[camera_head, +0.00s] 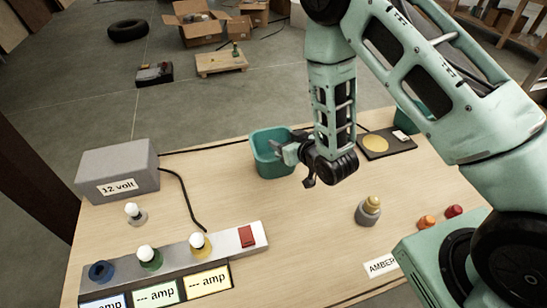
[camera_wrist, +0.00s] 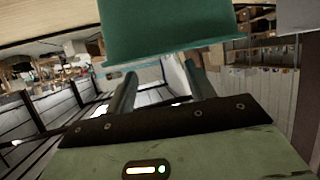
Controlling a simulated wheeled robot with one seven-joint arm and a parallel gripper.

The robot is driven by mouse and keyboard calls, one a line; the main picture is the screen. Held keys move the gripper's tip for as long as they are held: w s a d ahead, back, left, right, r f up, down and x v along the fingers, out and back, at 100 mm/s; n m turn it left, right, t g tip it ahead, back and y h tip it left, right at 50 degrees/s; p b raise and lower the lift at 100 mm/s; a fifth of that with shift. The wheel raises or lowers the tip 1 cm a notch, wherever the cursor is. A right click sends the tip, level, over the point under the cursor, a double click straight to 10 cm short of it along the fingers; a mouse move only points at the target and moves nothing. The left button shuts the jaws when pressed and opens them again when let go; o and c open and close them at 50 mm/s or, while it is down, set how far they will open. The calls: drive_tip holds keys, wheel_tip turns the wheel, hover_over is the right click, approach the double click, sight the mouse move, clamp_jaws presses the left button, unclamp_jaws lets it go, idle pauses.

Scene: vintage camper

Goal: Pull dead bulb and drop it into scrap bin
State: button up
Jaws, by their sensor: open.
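A teal bin (camera_head: 262,160) stands on the bench, and its wall also shows across the top of the wrist view (camera_wrist: 170,30). My gripper (camera_head: 283,150) is at the bin's right side, pointing left. A grey strip (camera_head: 222,243) carries a blue socket (camera_head: 101,271) with no bulb showing, a green socket with a white bulb (camera_head: 146,254) and a yellow socket with a white bulb (camera_head: 197,241). Which bulb is dead I cannot tell. The bin's floor is hidden.
A grey 12 volt box (camera_head: 118,170) stands left, with a white bulb (camera_head: 132,209) on a small base before it. An amber bulb (camera_head: 372,203) on a grey base, orange (camera_head: 426,222) and red (camera_head: 453,211) pieces and a black tray (camera_head: 398,148) lie right. The bench middle is clear.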

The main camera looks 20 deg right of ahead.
drive_tip(key=p+v, duration=1.1)
drive_tip(key=v, duration=0.4)
idle(0.4)
drive_tip(key=a+n+g+b, duration=0.1)
drive_tip(key=a+g+b, duration=0.65)
drive_tip(key=a, duration=0.35)
drive_tip(key=s+r+n+g+h+b, duration=0.1)
drive_tip(key=s+r+n+g+b, duration=0.1)
drive_tip(key=s, duration=0.7)
drive_tip(key=s+r+n+g+h+b, duration=0.1)
drive_tip(key=s+r+g+b, duration=0.2)
drive_tip(key=s+r+b, duration=0.2)
drive_tip(key=s+r, duration=0.2)
drive_tip(key=s, duration=0.2)
drive_tip(key=shift+d+r+n+h, duration=0.2)
drive_tip(key=shift+d+n+h, duration=0.1)
drive_tip(key=shift+n+h, duration=0.1)
